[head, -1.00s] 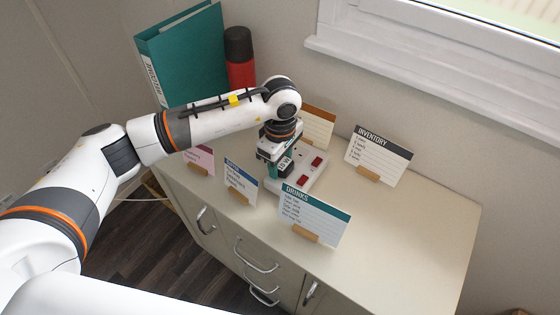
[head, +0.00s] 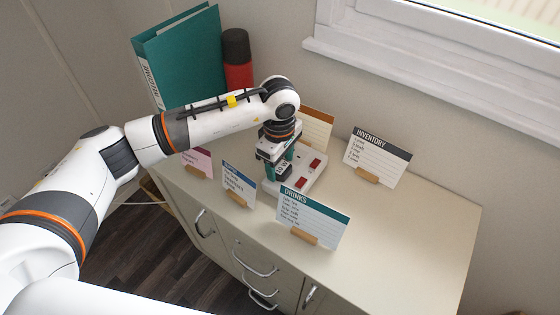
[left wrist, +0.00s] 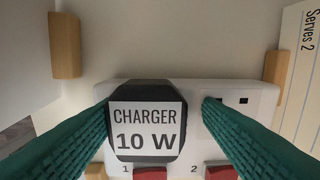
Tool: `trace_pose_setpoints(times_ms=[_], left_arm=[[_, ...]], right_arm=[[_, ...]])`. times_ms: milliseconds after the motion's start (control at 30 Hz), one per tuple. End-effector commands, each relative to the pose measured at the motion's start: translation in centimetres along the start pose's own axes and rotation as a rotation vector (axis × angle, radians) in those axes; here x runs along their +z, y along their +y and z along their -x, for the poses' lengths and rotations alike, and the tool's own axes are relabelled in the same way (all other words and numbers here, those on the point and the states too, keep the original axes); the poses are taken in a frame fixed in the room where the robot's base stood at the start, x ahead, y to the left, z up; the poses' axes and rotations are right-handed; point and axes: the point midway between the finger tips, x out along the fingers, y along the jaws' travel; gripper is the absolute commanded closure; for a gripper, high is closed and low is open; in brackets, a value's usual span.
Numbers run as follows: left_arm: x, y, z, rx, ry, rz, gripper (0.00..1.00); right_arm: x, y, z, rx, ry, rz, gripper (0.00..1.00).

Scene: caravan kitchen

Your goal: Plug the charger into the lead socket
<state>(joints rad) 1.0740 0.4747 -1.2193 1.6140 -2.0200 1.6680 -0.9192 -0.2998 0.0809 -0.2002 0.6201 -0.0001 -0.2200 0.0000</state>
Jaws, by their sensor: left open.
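The black charger (left wrist: 146,121), its white label reading "CHARGER 10 W", sits over position 1 of the white lead socket (left wrist: 262,98) in the left wrist view. In the head view the charger (head: 284,169) shows small and dark under my left gripper (head: 280,166), against the white lead socket (head: 312,180). My left gripper's green fingers stand on both sides of the charger, open, with gaps beside it. The charger hides its pins and outlet 1, so I cannot see how deep it sits. Outlet 2 beside it is partly behind a finger. My right gripper is not in view.
Cards on wooden stands surround the socket: the drinks card (head: 314,218), a blue-topped card (head: 239,183), a pink card (head: 198,162), an orange-topped card (head: 317,128) and the inventory card (head: 378,156). A teal binder (head: 180,60) and red flask (head: 238,72) stand behind. The right countertop (head: 420,230) is clear.

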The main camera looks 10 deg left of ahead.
Motion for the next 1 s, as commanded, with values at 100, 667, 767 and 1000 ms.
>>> trace_pose_setpoints(times_ms=[100, 667, 767, 1000], left_arm=[[-0.2, 1.0, -1.0, 0.039, 0.0, -0.006, 0.31], [-0.2, 0.1, 10.2, 0.002, -0.003, -0.002, 0.31], [-0.2, 0.0, 11.3, 0.002, -0.003, -0.001, 0.31], [-0.2, 0.0, 12.1, 0.0, -0.003, -0.001, 0.31]], right_arm=[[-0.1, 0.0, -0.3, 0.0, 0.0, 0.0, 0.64], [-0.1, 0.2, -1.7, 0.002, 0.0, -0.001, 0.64], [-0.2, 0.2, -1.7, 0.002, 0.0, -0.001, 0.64], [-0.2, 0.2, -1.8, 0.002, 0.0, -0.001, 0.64]])
